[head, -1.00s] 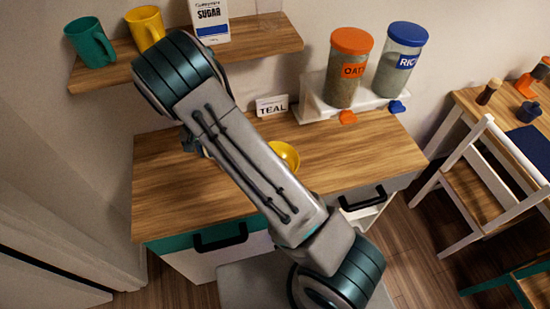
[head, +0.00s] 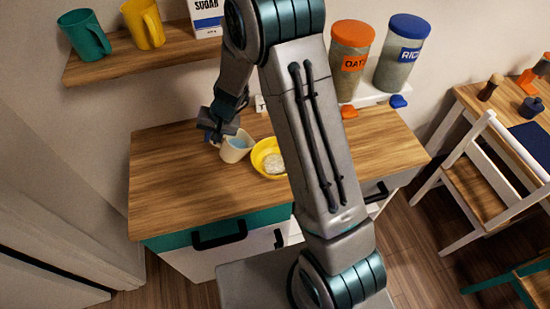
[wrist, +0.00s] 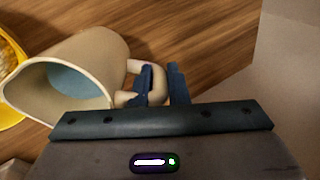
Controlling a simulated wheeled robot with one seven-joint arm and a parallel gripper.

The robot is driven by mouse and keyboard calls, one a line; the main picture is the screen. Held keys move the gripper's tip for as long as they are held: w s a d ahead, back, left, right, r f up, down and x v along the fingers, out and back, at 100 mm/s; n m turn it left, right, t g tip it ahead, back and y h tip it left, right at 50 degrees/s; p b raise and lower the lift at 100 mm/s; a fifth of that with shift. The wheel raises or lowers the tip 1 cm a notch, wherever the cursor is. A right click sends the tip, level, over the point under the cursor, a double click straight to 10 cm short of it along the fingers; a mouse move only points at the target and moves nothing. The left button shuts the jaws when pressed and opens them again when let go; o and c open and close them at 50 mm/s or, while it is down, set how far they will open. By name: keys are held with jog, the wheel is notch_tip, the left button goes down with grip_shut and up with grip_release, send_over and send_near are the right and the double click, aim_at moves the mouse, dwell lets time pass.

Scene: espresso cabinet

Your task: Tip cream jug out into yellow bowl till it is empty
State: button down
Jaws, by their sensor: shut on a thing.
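The cream jug (head: 236,147) is just left of the yellow bowl (head: 262,150) over the cabinet top. My gripper (head: 221,136) is shut on the jug's handle, which also shows between the blue fingers (wrist: 160,88) in the wrist view. In the wrist view the jug (wrist: 95,62) leans with its mouth towards the bowl (wrist: 14,115), and its inside looks bluish. The bowl holds something pale and lumpy. I cannot tell whether anything is flowing or whether the jug touches the bowl.
The wooden cabinet top (head: 165,185) is clear at the left. Behind stand an orange-lidded jar (head: 349,62) and a blue-lidded jar (head: 402,55). A wall shelf (head: 130,62) holds a teal mug (head: 84,34), a yellow mug (head: 143,24) and a sugar box (head: 207,14). A chair stands at the right.

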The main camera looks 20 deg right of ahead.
jog(key=r+b, duration=0.1)
jog(key=d+r+y+b, duration=0.1)
jog(key=shift+s+d+r+t, duration=0.2)
jog(key=shift+s+r+t, duration=0.15)
jog(key=shift+s+t, duration=0.05)
jog(key=shift+s+d+r+y+b, duration=0.15)
jog(key=shift+d+r+y+b, duration=0.25)
jog(key=shift+r, duration=0.2)
jog(key=shift+s+d+r+y+b, duration=0.15)
jog(key=shift+d+r+y+b, duration=0.15)
jog(key=shift+r+b, duration=0.25)
jog(key=shift+d+f+b, duration=0.1)
jog(key=shift+b, duration=0.25)
jog(key=y+b, duration=0.1)
jog(key=d+t+b, duration=0.1)
jog(key=b, duration=0.1)
jog(key=shift+s+y+b, duration=0.3)
jog(key=shift+y, duration=0.1)
jog(key=shift+s+d+r+t+y+b, duration=0.1)
jog(key=shift+d+r+t+y+b, duration=0.2)
jog(key=shift+b, duration=0.3)
jog(key=shift+s+d+y+b, duration=0.1)
jog(key=shift+d+y+b, duration=0.05)
jog(key=shift+y+b, duration=0.3)
